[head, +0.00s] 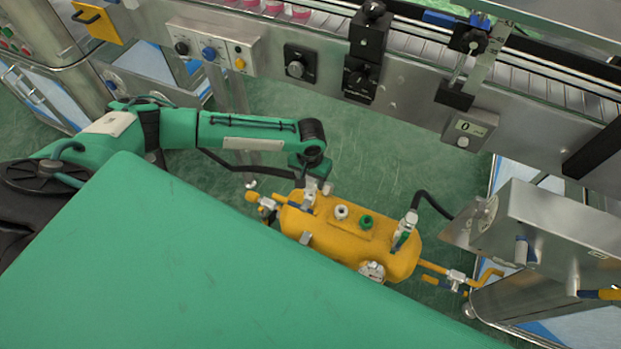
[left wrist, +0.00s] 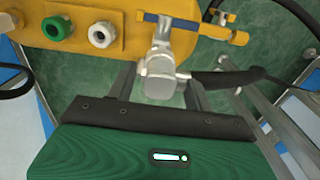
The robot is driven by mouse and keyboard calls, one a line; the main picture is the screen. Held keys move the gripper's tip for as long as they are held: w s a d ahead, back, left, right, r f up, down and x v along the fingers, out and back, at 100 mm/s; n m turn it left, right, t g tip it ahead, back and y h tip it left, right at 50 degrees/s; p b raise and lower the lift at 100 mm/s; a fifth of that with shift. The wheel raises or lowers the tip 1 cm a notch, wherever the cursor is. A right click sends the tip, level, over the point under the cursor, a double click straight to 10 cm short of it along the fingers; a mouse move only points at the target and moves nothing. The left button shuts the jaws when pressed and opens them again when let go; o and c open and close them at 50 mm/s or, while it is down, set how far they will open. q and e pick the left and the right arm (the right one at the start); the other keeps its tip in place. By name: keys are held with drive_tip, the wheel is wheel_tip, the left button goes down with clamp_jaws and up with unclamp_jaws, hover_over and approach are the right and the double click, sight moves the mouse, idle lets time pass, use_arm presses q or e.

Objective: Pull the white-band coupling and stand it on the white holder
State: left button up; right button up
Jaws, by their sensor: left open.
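The yellow tank (head: 345,240) stands below the conveyor. A silvery coupling (left wrist: 160,70) is on its left end, with a black hose leading off it; its band is hard to make out. My left gripper (head: 317,188) is above that end, open, with its two fingers (left wrist: 158,84) on either side of the coupling in the left wrist view. I cannot tell if they touch it. The white holder (head: 341,212) is empty on the tank top; it also shows in the left wrist view (left wrist: 101,34). My right gripper is not in view.
The green holder (head: 366,222) is empty beside the white one. A second coupling (head: 406,230) with a green band and a black hose (head: 433,200) stands on the tank's right end. A gauge (head: 372,271) is on the near side. A steel machine (head: 550,235) stands right.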

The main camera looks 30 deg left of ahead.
sight(310, 178)
use_arm(q)
drive_tip(key=shift+c, duration=0.2)
idle(0.3)
clamp_jaws()
drive_tip(key=shift+p, duration=0.3)
drive_tip(key=shift+r, duration=0.15)
drive_tip(key=shift+r+p, duration=2.9)
drive_tip(key=shift+p, duration=0.45)
drive_tip(key=shift+f, duration=0.1)
